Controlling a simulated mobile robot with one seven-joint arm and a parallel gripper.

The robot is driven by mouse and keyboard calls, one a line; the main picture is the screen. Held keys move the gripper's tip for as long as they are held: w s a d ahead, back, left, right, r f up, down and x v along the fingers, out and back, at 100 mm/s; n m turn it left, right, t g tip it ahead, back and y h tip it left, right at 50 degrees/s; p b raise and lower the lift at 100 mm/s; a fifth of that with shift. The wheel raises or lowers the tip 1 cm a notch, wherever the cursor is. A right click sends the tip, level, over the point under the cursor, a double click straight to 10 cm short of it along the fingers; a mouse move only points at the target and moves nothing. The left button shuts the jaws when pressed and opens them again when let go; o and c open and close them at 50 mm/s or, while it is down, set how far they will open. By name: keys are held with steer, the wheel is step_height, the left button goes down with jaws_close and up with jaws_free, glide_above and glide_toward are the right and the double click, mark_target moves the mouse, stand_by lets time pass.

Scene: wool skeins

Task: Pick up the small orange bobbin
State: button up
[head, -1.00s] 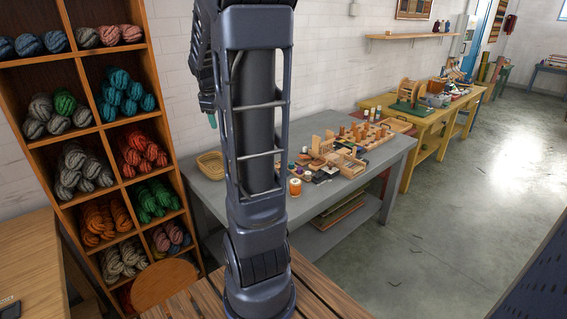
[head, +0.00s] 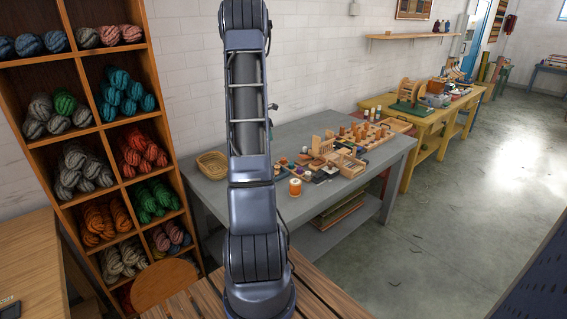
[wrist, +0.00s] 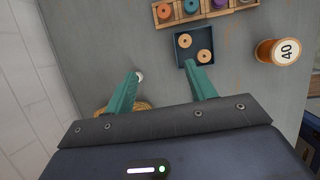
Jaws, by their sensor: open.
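In the wrist view my gripper (wrist: 162,69) is open, its two teal fingers spread over the grey table with nothing between them. A dark square tray (wrist: 190,60) lies just beyond the right fingertip and holds two small orange-tan bobbins, one at upper left (wrist: 184,41) and one at lower right (wrist: 204,56). An orange spool (wrist: 163,11) sits in a wooden rack beyond. A larger orange bobbin (wrist: 266,53), marked 40, lies to the right. I cannot tell which small one is meant. In the head view my gripper is hidden behind my arm.
The wooden rack (wrist: 205,14) holds several coloured spools. A wicker basket (wrist: 102,112) is partly hidden by the left finger; it also shows in the head view (head: 212,164). A small white thing (wrist: 140,76) is by the left fingertip. The grey table (head: 330,205) has bare front space.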

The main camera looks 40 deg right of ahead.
steer(key=d+f+n, duration=0.3)
steer(key=d+f, duration=0.6)
glide_above(284, 158)
steer(key=s+a, duration=0.1)
steer(key=a, duration=0.2)
steer(key=shift+g, duration=0.3)
steer(key=f, duration=0.5)
steer(key=shift+s+d+f, duration=0.1)
steer(key=shift+d+f, duration=0.05)
steer(key=shift+d, duration=0.1)
steer(key=x, duration=0.5)
steer(key=shift+w, duration=0.25)
steer(key=c, duration=1)
steer(key=shift+c, duration=0.2)
